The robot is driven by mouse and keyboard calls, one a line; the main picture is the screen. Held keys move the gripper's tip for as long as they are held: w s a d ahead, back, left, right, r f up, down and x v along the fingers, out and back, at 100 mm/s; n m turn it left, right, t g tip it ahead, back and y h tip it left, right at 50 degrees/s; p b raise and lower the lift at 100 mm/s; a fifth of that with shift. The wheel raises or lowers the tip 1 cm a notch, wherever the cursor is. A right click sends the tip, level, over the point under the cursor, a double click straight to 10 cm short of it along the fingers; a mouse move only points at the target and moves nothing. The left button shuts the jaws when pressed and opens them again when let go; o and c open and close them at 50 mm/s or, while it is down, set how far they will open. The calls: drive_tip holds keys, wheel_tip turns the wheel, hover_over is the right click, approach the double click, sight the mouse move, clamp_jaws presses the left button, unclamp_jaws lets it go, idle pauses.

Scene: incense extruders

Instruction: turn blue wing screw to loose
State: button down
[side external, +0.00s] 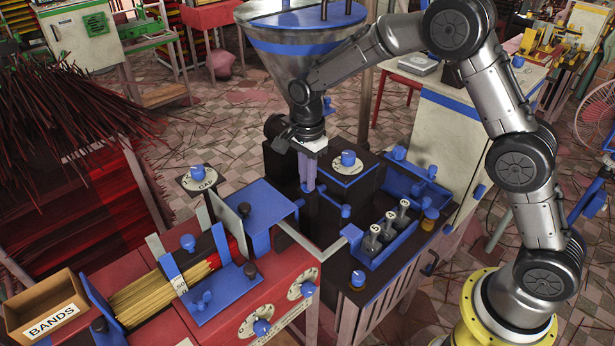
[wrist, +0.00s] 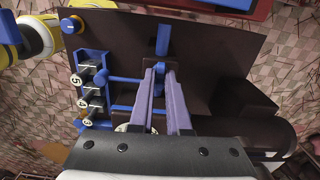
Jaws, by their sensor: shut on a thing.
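My gripper (side external: 308,186) points straight down over the dark machine block, its purple fingers nearly together. In the wrist view the fingertips (wrist: 159,70) are closed around a small blue part, which looks like the blue wing screw (wrist: 159,67). Only a little of it shows between the tips, so I cannot tell how far it is turned. In the side view the fingers hide the gripped part. Another blue wing screw (side external: 203,301) stands on the blue plate of the red bench, away from my gripper.
A dark block with a dial (side external: 349,161) stands close to the right of my gripper. A blue rack (side external: 384,236) holds several numbered pieces. A steel hopper (side external: 300,62) rises behind. The bands box (side external: 40,306) is at the far left.

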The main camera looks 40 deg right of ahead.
drive_tip(key=n, duration=0.9)
drive_tip(key=shift+n, duration=0.4)
drive_tip(key=n, duration=0.4)
drive_tip(key=shift+n, duration=2.5)
drive_tip(key=shift+r, duration=0.1)
drive_tip(key=c, duration=0.9)
unclamp_jaws()
